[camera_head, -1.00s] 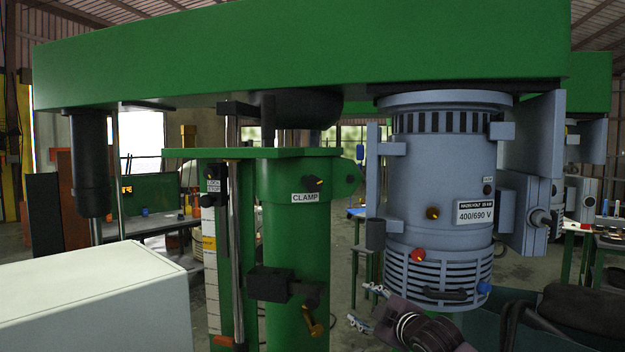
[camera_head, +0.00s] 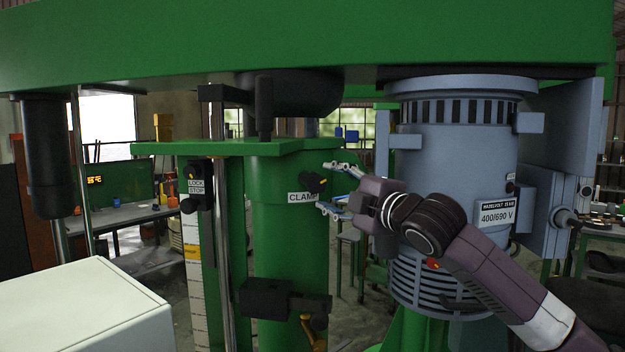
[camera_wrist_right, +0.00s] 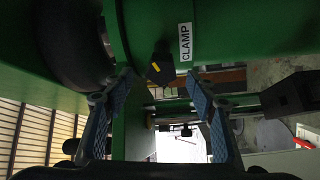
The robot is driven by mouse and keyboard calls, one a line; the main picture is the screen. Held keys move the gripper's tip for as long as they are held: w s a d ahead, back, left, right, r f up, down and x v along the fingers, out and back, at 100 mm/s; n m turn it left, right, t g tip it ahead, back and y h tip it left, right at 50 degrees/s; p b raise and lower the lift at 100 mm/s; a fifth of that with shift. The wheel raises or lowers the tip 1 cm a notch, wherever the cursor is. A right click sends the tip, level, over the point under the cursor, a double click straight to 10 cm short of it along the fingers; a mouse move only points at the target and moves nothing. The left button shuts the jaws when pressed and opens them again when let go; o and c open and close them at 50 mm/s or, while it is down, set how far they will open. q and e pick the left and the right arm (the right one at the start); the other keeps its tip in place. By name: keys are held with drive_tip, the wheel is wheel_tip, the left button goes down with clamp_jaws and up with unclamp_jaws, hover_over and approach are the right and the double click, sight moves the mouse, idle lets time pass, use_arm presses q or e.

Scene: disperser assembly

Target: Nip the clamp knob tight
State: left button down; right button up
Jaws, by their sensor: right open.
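The clamp knob (camera_head: 314,183) is a small black knob with an orange mark on the green column (camera_head: 290,230), just above the white CLAMP label (camera_head: 301,198). My right gripper (camera_head: 332,188) is open, its fingertips just right of the knob, one higher and one lower. In the right wrist view the knob (camera_wrist_right: 160,70) lies ahead, roughly midway between the two blue-padded fingers (camera_wrist_right: 160,92). The fingers look empty; I cannot tell whether they touch the knob. My left gripper is not in view.
The blue-grey motor (camera_head: 460,150) stands close to my right arm. A green beam (camera_head: 300,40) spans above. A black LOCK STOP switch (camera_head: 195,180) is left of the column. A black block (camera_head: 265,298) sits lower on it. A white box (camera_head: 90,305) is at lower left.

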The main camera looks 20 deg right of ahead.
sight(318, 183)
drive_tip(key=p+x, duration=0.1)
drive_tip(key=x, duration=0.3)
drive_tip(key=shift+w+a, duration=0.1)
drive_tip(key=shift+a, duration=0.15)
drive_tip(key=shift+p+x, duration=0.35)
drive_tip(key=shift+x, duration=0.5)
drive_tip(key=shift+d+f, duration=0.1)
drive_tip(key=shift+d, duration=0.05)
drive_tip(key=c, duration=0.9)
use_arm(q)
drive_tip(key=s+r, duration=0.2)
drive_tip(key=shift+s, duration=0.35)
use_arm(e)
drive_tip(key=shift+f, duration=0.1)
drive_tip(key=shift+c, duration=1.2)
